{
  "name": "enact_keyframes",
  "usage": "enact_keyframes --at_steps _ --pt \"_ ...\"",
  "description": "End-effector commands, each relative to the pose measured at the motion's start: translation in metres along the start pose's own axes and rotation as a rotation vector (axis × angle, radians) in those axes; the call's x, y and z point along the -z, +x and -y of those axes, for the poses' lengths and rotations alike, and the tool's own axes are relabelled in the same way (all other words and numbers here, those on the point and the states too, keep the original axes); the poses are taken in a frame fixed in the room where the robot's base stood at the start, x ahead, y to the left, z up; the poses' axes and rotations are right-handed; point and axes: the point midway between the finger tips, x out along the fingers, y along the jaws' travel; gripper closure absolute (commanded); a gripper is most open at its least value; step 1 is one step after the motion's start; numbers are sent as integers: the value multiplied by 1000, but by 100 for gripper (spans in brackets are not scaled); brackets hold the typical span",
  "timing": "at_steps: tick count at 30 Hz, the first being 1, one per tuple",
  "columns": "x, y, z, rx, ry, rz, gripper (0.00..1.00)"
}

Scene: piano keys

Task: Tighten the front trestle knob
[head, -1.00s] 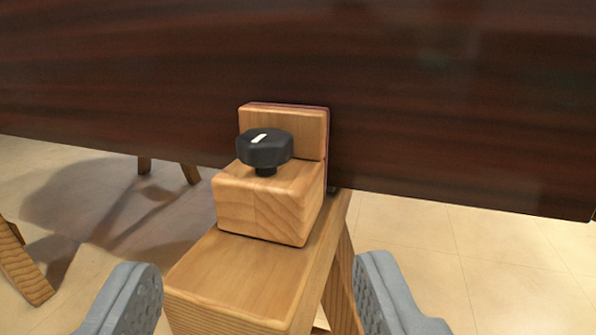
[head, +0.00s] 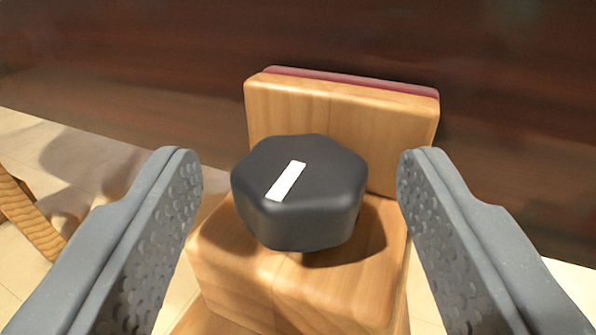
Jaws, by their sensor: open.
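The trestle knob (head: 318,205) is black and many-sided, with a white mark on its top that slants up to the right. It sits on a wooden block (head: 250,275) of the trestle, in front of an upright wooden jaw (head: 345,120) with a red pad behind it. My gripper (head: 300,175) is open, with one grey finger on each side of the knob. Gaps show between the knob and both fingertips, the left one looking a little smaller. The knob's stem is hidden beneath its head.
A dark reddish-brown wooden panel (head: 520,110) fills the background behind the jaw. Another wooden leg (head: 28,215) stands at the far left on the pale tiled floor (head: 60,150).

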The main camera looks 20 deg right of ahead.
Motion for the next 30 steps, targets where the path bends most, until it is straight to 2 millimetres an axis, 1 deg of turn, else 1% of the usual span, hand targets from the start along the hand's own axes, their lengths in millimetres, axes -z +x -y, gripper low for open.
enact_keyframes --at_steps 4,5,6,9,11,12,20,26,30 --pt "0 0 0 0 0 0 44" --pt "0 0 0 0 0 0 53" --pt "0 0 0 0 0 0 64" --pt "0 0 0 0 0 0 89" --pt "0 0 0 0 0 0 89" --pt "0 -2 5 1 0 0 89" --pt "0 -2 4 -21 1 0 89" --pt "2 -2 8 -93 3 -3 89" --pt "1 -1 9 -174 2 -6 89"
